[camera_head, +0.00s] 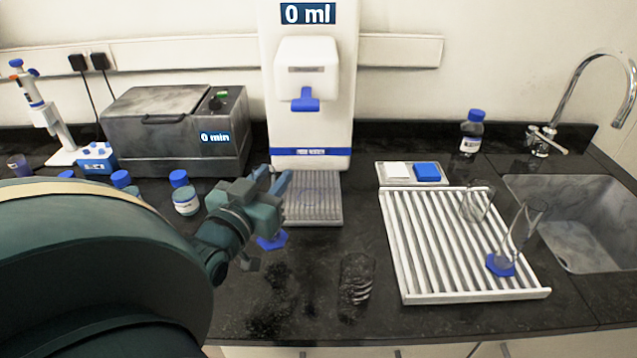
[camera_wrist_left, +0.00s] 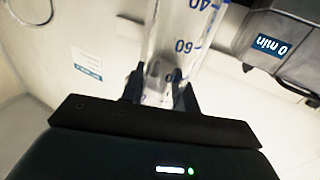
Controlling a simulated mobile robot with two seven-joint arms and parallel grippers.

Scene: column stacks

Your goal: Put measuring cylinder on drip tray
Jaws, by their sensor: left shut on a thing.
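The measuring cylinder is clear with blue graduations and stands between my gripper's fingers in the left wrist view (camera_wrist_left: 178,50). In the head view its blue base (camera_head: 271,241) shows below the gripper, and its clear body is mostly hidden. My left gripper (camera_head: 273,184) is shut on the cylinder, in front of and slightly left of the drip tray. The drip tray (camera_head: 318,211) is a grey ribbed plate under the white dispenser (camera_head: 305,120), whose display reads 0 ml. The gripper covers part of the tray's left side. My right gripper is not in view.
A clear glass (camera_head: 356,280) stands on the dark counter front of the tray. A white ribbed rack (camera_head: 420,260) holds a beaker (camera_head: 477,203) and another blue-based cylinder (camera_head: 502,264). Blue-capped bottles (camera_head: 185,200) and a grey bath (camera_head: 165,125) are left; the sink (camera_head: 585,225) is right.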

